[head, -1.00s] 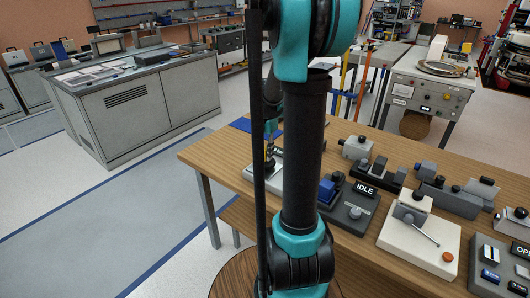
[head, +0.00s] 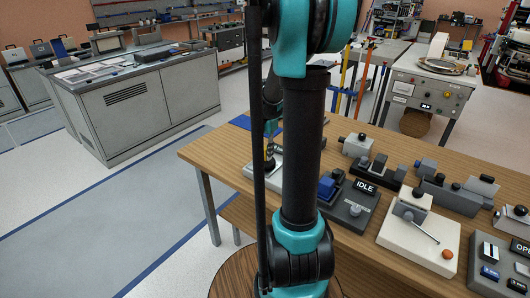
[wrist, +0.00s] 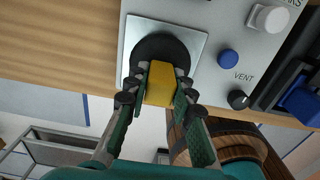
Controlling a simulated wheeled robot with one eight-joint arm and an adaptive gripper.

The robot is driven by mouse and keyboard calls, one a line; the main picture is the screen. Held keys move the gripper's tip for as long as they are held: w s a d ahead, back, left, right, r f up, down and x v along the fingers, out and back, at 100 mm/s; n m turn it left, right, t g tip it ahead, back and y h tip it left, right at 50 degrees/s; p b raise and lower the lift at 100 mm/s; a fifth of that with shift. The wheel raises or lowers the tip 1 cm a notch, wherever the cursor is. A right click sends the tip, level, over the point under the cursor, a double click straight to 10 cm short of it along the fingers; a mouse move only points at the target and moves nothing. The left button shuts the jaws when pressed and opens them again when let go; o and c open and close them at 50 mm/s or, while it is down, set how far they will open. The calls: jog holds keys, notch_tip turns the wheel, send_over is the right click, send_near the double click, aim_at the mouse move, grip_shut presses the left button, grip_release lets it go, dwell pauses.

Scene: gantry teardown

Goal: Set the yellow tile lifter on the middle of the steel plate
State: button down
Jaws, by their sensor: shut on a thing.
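The yellow tile lifter (wrist: 159,90) has a yellow block handle and a round black cup (wrist: 160,49). My gripper (wrist: 162,82) is shut on the yellow handle, one finger on each side. The black cup appears over the square silver steel plate (wrist: 196,44), roughly centred across it. I cannot tell whether the cup touches the plate.
The plate is set in a pale panel (wrist: 213,76) with a blue button (wrist: 228,59), a black knob (wrist: 238,99) marked VENT and a white knob (wrist: 269,18). The wooden bench (head: 222,142) holds several other devices to the right. Its front edge is close to the panel.

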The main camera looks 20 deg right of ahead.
jog(key=shift+f, duration=0.35)
jog(key=c, duration=1.2)
grip_release()
notch_tip(320, 180, up, 12)
jog(key=s+a+f+m+t, duration=0.2)
jog(key=s+a+f+m, duration=0.2)
jog(key=s+f+m, duration=0.3)
jog(key=s+a+f+m+t, duration=0.2)
jog(key=s+a+f+m, duration=0.3)
jog(key=m, duration=1.2)
jog(key=s+f, duration=0.3)
jog(key=s, duration=0.2)
jog(key=shift+s+a+f+m, duration=0.2)
jog(key=shift+s+a+m, duration=0.05)
jog(key=shift+s+m, duration=0.15)
